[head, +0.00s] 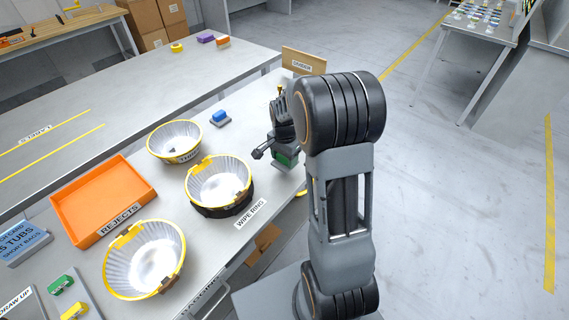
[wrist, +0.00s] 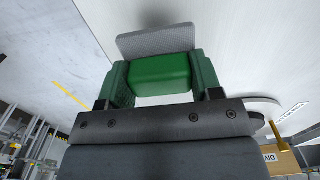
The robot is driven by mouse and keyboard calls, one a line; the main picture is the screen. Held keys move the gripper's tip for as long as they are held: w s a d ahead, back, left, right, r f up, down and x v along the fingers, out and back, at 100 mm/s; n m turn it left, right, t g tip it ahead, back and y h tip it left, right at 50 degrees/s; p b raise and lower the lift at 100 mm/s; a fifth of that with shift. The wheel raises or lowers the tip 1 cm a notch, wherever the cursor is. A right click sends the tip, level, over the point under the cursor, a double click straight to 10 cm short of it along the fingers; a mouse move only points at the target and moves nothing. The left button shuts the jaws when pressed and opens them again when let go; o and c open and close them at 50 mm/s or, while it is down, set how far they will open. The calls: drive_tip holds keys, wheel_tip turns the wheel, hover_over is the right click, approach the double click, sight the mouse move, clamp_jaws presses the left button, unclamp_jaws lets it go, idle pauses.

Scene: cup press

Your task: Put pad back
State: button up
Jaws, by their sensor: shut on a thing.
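A green pad (wrist: 160,74) with a block-shaped grip and a flat grey face is between the two green fingers of my gripper (wrist: 161,66) in the wrist view. The fingers press on both ends of the green block. In the head view my gripper (head: 286,158) is low over the right edge of the table, right of the wipe ring bowl; my arm hides part of it. I cannot tell whether the grey face touches the tabletop.
A yellow-rimmed bowl (head: 219,180) stands in a dark ring by the "WIPE RING" label. Two more bowls (head: 175,140) (head: 145,258) stand nearby. A blue block on a grey base (head: 220,117) lies behind. An orange rejects tray (head: 101,200) is at left.

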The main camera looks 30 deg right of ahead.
sight(285, 164)
drive_tip(key=shift+f, duration=1.5)
drive_tip(key=shift+f, duration=0.15)
drive_tip(key=o, duration=0.8)
drive_tip(key=shift+o, duration=0.2)
wheel_tip(285, 164, up, 11)
drive_tip(key=shift+r+p, duration=0.2)
drive_tip(key=shift+p, duration=0.25)
drive_tip(key=s+a+r+n+t, duration=0.1)
drive_tip(key=s+a+r+n, duration=0.1)
drive_tip(key=s+a+n, duration=0.2)
drive_tip(key=s+a+r+n+t, duration=0.2)
drive_tip(key=s+a+n, duration=0.3)
drive_tip(key=s+n, duration=0.4)
drive_tip(key=s, duration=0.3)
drive_tip(key=shift+a, duration=0.3)
